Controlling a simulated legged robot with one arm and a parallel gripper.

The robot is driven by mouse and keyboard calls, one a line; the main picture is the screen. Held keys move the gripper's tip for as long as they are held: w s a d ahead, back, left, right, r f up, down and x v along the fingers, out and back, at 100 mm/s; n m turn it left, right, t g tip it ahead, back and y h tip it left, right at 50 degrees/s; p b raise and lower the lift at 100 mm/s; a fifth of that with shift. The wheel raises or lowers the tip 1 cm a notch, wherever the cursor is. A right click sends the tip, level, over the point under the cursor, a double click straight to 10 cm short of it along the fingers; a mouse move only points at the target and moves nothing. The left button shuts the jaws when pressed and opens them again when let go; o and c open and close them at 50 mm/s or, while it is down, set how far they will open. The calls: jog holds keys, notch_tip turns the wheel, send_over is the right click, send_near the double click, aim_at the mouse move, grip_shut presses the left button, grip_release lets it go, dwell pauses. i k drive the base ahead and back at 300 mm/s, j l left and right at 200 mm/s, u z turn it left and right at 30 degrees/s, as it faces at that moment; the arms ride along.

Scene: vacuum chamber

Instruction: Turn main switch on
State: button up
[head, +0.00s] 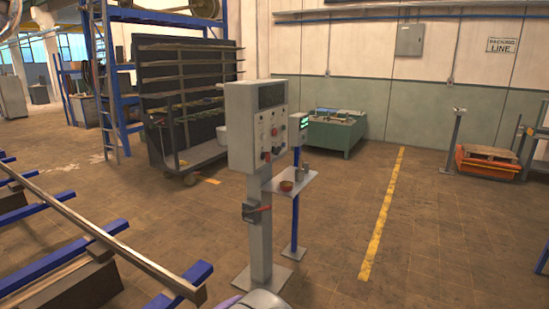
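A grey control panel box (256,126) stands upright on a pedestal in the middle of the head view. Its front carries a dark display, several small buttons and red knobs. A rounded grey and purple part of my own body shows at the bottom edge. My gripper is not in view.
A small shelf (303,182) on a blue post (294,225) stands right behind the pedestal, with cups on it. Metal rails (110,242) with blue supports fill the lower left. Open floor with a yellow line (382,215) lies to the right.

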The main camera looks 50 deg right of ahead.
aim_at(266, 156)
jog(key=z, duration=1.4)
jog(key=i+l+u, duration=0.2)
jog(key=i+l, duration=2.35)
